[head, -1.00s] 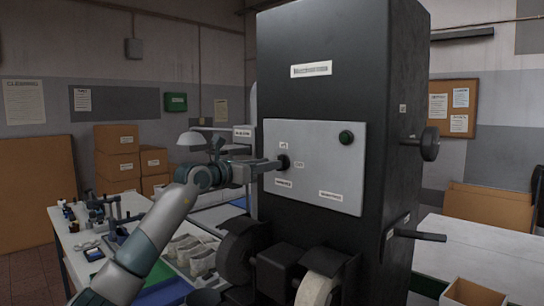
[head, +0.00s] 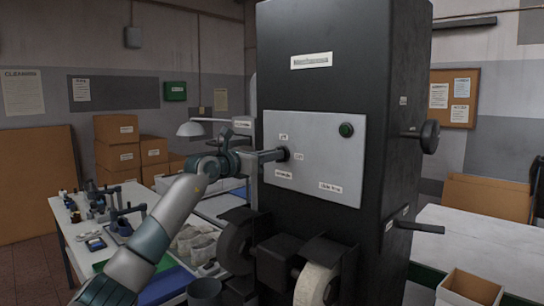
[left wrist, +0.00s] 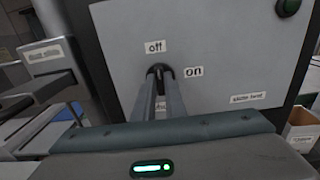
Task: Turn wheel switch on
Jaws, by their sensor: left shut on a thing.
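The wheel switch is a small black knob (head: 284,154) on the grey front panel (head: 318,172) of a tall black machine. My left gripper (head: 278,155) reaches it from the left and is shut on it. In the left wrist view the two fingers (left wrist: 160,95) point at the knob (left wrist: 160,71) and largely cover it. The label "off" (left wrist: 155,47) is above the knob and "on" (left wrist: 193,71) is to its right. I cannot tell the knob's exact pointing direction. My right gripper is not in view.
A green button (head: 346,130) is at the panel's upper right. Two grinding wheels, one dark and one pale (head: 312,284), stick out below the panel. A white workbench (head: 85,237) with tools stands left. A cardboard box (head: 468,288) sits lower right.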

